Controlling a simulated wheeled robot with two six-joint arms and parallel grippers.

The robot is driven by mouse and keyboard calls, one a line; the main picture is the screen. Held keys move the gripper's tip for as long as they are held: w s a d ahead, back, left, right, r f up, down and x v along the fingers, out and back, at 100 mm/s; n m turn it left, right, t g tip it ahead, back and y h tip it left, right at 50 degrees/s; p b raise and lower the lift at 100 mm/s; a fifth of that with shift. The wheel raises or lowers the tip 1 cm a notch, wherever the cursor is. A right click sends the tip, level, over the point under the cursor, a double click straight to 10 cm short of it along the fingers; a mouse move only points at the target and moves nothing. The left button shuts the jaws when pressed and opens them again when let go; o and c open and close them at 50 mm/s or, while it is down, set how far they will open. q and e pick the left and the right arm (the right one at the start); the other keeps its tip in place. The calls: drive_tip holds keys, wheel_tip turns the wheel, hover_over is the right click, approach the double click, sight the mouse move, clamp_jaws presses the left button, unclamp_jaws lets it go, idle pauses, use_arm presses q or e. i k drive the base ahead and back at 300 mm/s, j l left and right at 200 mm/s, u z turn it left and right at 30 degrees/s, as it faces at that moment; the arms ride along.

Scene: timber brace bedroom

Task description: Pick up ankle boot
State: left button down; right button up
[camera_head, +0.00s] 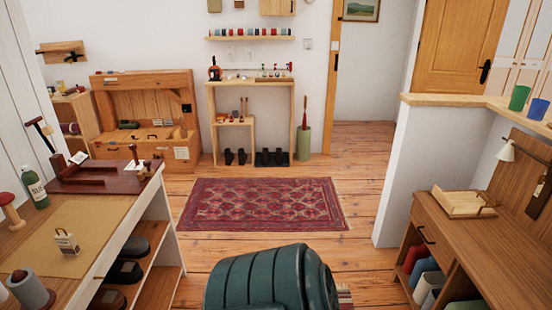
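A pair of small dark boot-like shapes stands on the floor under the wall console, the left one (228,156) beside the right one (242,156). More dark footwear (272,157) stands under the console's right part. Several dark shoe-like items lie on the shelves under the left workbench, one at the top (135,247) and one below it (124,272). At this size I cannot tell which of these is the ankle boot. Neither of my grippers shows in the head view.
A dark green ribbed rounded shape (262,280) fills the near bottom middle. A red patterned rug (263,204) lies on open wooden floor before the console (250,84). The left workbench (85,225) and right desk (470,240) flank the room. A green umbrella-stand-like cylinder (303,145) stands right of the console.

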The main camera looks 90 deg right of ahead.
sight(278, 156)
drive_tip(key=z, duration=2.85)
drive_tip(key=i, duration=1.35)
drive_tip(key=i+z, duration=0.1)
drive_tip(key=i, duration=1.25)
drive_tip(key=i+j, duration=0.1)
drive_tip(key=i, duration=1.25)
drive_tip(key=i+l+z, duration=0.05)
